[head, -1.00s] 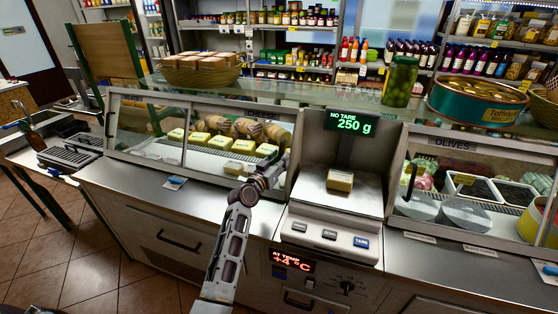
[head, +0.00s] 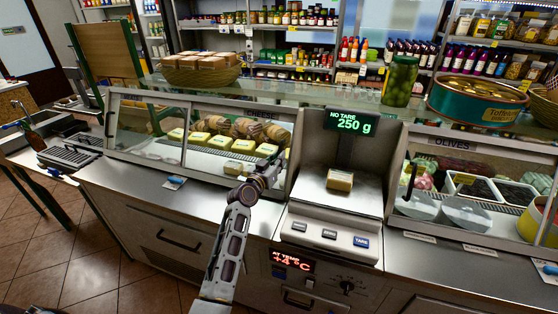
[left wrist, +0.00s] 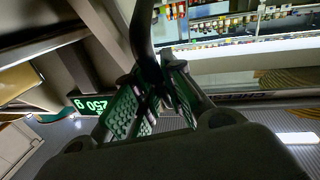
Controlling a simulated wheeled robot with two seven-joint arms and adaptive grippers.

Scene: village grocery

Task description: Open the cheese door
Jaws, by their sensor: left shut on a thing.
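The cheese door (head: 222,158) is the glass front of the case labelled CHEESE, left of the scale. Cheeses show behind it, and it appears shut. My left gripper (head: 277,160) is at the right end of this glass, beside the scale. In the left wrist view, the fingers of my left gripper (left wrist: 152,97) are closed around a dark curved bar (left wrist: 142,35), which looks like the door handle. The head view hides most of the handle behind the gripper. My right gripper is not in view.
The scale (head: 330,222) reads 250 g, with a wrapped block (head: 340,180) on it, close to my left gripper's right. A basket (head: 198,78) of blocks and a pickle jar (head: 400,82) stand on the glass shelf above. The steel counter (head: 130,186) is mostly clear at left.

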